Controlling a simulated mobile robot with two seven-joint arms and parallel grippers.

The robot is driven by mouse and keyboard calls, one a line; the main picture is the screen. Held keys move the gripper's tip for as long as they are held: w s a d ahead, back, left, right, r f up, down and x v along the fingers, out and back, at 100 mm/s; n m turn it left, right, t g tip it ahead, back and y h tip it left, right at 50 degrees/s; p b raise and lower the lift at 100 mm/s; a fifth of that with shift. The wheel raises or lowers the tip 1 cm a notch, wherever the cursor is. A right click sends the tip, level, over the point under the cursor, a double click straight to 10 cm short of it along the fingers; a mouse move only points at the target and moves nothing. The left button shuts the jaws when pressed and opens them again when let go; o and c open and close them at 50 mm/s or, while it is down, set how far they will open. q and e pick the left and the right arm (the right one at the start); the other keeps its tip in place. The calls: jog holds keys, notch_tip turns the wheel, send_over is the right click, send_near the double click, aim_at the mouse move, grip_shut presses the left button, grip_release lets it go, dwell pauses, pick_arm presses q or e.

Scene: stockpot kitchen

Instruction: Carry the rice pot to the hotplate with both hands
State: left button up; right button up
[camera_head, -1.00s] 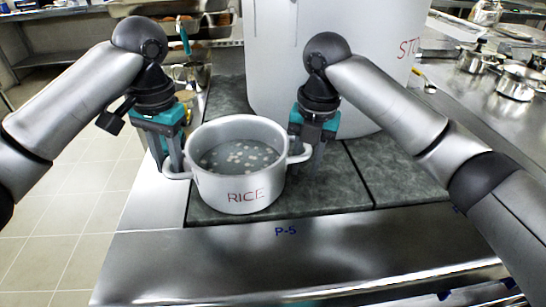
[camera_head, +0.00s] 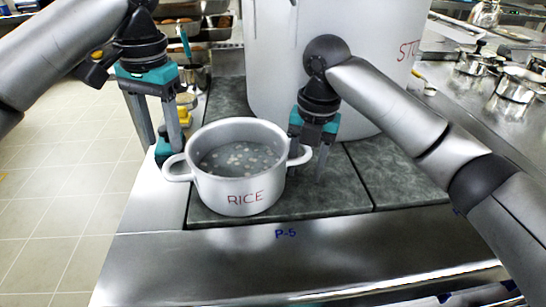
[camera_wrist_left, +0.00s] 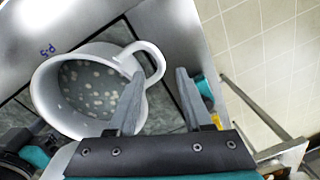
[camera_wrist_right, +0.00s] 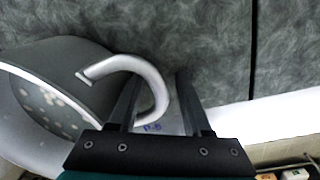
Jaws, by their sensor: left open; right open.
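The white rice pot (camera_head: 240,198), with red RICE lettering and pale pieces in liquid inside, sits upright on a dark speckled hotplate surface (camera_head: 330,193). Its left handle (camera_head: 176,172) reaches over the steel strip at the left. My left gripper (camera_head: 164,150) is open and empty, above and behind that handle; the left wrist view shows the handle (camera_wrist_left: 157,60) near its fingertips. My right gripper (camera_head: 309,176) is open at the right handle (camera_head: 300,155). In the right wrist view this handle (camera_wrist_right: 150,75) lies around the near finger, partly between the fingers. The pot's far underside is hidden.
A large white stockpot (camera_head: 285,60) stands close behind the rice pot. Blue P-5 lettering (camera_head: 286,233) marks the steel front edge. Shiny pans (camera_head: 515,85) stand at the right. Tiled floor (camera_head: 60,190) lies open at the left.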

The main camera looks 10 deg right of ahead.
pick_arm(q)
jog(key=r, duration=0.5)
jog(key=shift+d, duration=0.2)
pick_arm(e)
jog(key=r, duration=0.8)
jog(key=d+r, duration=0.1)
jog(key=r, duration=0.3)
jog(key=shift+s, duration=0.15)
pick_arm(q)
jog(key=shift+s, duration=0.1)
